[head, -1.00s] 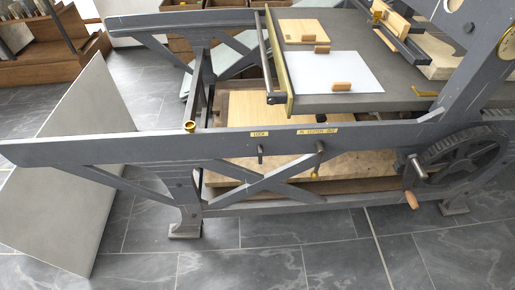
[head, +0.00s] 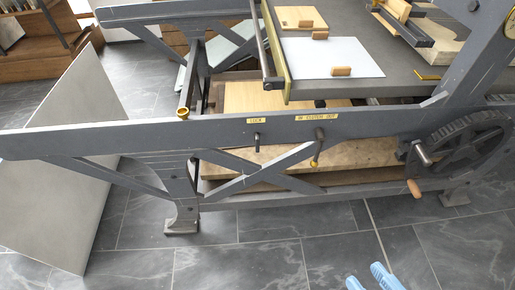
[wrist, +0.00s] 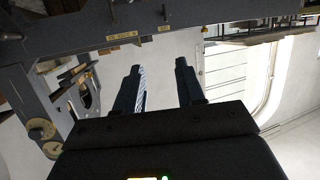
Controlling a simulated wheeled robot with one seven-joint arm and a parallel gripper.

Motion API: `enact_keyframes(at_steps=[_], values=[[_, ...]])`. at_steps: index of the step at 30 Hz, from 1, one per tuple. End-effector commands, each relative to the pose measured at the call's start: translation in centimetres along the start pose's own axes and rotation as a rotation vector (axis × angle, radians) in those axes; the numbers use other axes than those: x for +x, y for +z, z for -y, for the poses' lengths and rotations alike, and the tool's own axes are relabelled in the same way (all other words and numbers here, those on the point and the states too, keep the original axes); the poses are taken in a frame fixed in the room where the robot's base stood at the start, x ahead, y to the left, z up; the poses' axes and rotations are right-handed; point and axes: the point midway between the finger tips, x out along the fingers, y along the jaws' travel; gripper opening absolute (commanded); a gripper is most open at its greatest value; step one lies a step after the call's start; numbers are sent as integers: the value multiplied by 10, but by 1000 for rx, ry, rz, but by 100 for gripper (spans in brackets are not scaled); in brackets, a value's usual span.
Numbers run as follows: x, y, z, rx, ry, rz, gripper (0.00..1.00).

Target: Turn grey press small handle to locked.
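The grey press (head: 225,136) fills the middle of the head view. A small dark handle (head: 257,143) hangs about straight down from its side rail, below a small yellow label (head: 254,121) that seems to read LOCK. A longer handle with a brass tip (head: 316,149) hangs to its right below a wider yellow label (head: 316,117). My gripper (head: 370,281) shows blue fingertips at the bottom edge, in front of the press and apart from it. In the wrist view my gripper (wrist: 158,68) is open and empty; the rail and both labels (wrist: 122,40) appear upside down above it.
A crank with a wooden grip (head: 414,188) sticks out by the gear wheel (head: 468,148) at right. A large pale board (head: 65,165) leans at left. The tiled floor (head: 240,255) in front of the press is clear.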

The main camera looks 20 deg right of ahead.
Motion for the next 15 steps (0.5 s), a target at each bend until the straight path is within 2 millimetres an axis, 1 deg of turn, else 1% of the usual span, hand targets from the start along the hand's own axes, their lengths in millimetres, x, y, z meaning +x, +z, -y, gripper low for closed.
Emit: enact_keyframes(at_steps=[1,5,6,8,9,10,11,12,14,15], values=[[26,21,3,-10,-9,-8,38],[80,48,8,-28,-9,-9,38],[97,54,9,-34,-4,-11,38],[122,61,11,-39,5,-17,38],[139,66,12,-43,14,-22,38],[151,68,13,-45,22,-26,38],[164,70,14,-46,31,-31,38],[180,71,15,-47,44,-40,38],[205,72,18,-47,66,-55,38],[221,71,19,-44,83,-67,38]])
